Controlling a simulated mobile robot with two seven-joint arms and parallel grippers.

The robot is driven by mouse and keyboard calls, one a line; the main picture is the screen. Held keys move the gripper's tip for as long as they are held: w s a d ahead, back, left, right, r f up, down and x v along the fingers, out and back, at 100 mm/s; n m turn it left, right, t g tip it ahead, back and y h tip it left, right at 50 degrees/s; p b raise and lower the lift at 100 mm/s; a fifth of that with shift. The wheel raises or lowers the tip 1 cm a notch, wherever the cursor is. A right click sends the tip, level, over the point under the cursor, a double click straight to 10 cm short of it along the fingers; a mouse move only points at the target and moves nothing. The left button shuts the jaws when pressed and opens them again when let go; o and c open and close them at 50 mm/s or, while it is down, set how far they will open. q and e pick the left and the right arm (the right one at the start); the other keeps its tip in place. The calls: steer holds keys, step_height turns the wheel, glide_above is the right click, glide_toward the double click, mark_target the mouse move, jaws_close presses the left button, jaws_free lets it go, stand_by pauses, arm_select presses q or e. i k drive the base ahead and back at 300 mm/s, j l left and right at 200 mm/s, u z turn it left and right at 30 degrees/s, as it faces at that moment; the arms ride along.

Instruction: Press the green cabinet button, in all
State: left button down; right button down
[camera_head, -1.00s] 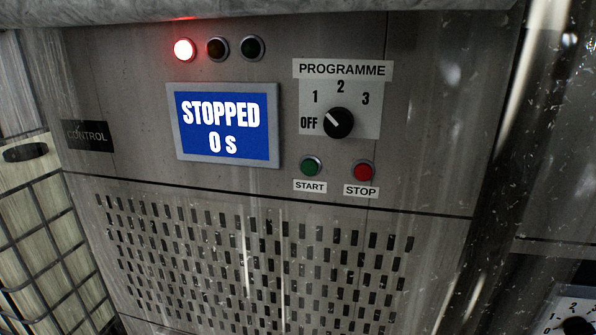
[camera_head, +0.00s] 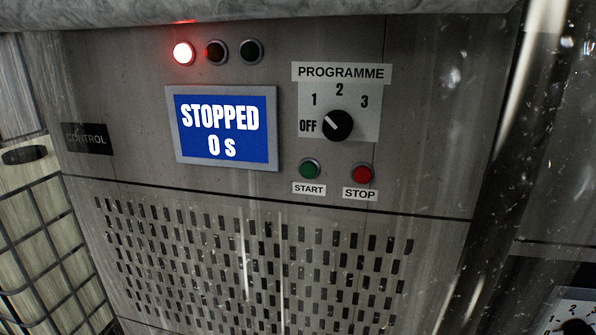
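The green button (camera_head: 310,169) sits on the grey cabinet front (camera_head: 130,60), above a label reading START. The red button (camera_head: 361,174) is to its right, above a label reading STOP. The programme dial (camera_head: 337,125) is above them, with OFF, 1, 2 and 3 around it; its white mark points to the upper left, near OFF. The blue display (camera_head: 221,128) reads STOPPED, 0 s. The red lamp (camera_head: 184,53) is lit, and the two lamps to its right are dark. Neither of my grippers is in view.
A perforated panel (camera_head: 250,265) fills the lower cabinet front. A wire cage (camera_head: 45,235) stands at the left. A shiny vertical column (camera_head: 500,150) stands at the right, with part of another dial (camera_head: 577,326) at the lower right. Nothing stands before the buttons.

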mark_target(308, 169)
steer(key=i+j+z, duration=0.3)
steer(key=j, duration=0.25)
steer(key=i+j+z, duration=0.1)
steer(key=j, duration=0.2)
steer(key=i+j+z, duration=0.15)
steer(key=j, duration=0.2)
